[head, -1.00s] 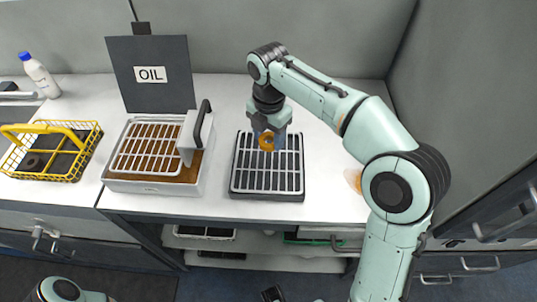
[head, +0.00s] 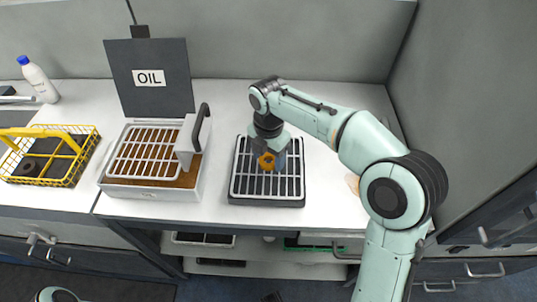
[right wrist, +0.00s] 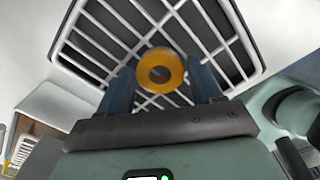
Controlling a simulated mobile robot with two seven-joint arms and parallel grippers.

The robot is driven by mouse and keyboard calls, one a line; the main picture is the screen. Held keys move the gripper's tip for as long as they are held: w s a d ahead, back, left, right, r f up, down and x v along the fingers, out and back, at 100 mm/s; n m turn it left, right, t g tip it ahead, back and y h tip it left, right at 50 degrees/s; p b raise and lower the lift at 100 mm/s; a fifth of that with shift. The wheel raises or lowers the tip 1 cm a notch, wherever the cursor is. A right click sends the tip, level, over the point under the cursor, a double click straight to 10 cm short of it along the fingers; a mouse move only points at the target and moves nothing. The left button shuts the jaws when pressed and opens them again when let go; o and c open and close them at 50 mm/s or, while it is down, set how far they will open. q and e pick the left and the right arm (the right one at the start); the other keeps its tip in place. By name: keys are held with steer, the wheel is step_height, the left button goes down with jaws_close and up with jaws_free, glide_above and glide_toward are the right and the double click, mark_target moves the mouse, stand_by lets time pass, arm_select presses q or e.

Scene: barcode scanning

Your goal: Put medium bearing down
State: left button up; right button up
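The bearing (head: 266,161) is an orange-gold ring held just over the black rack with white bars (head: 236,190) in the head view. I cannot tell whether it touches the bars. In the right wrist view the bearing (right wrist: 160,70) sits between the two dark blue fingers of my right gripper (right wrist: 162,80), with its hole facing the camera. The right gripper (head: 268,155) is shut on it, with fingers pointing down at the rack. My left gripper is out of view.
Left of the rack stands an oil box (head: 150,193) with a white-barred basket inside and an upright lid marked OIL. A yellow wire basket (head: 75,178) holding a dark ring and a white bottle (head: 40,80) are further left. The rack's other bars look empty.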

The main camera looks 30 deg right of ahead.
mark_target(268, 159)
steer(key=shift+o, duration=0.5)
step_height(268, 159, up, 12)
steer(key=p, duration=0.3)
steer(key=shift+r, duration=0.15)
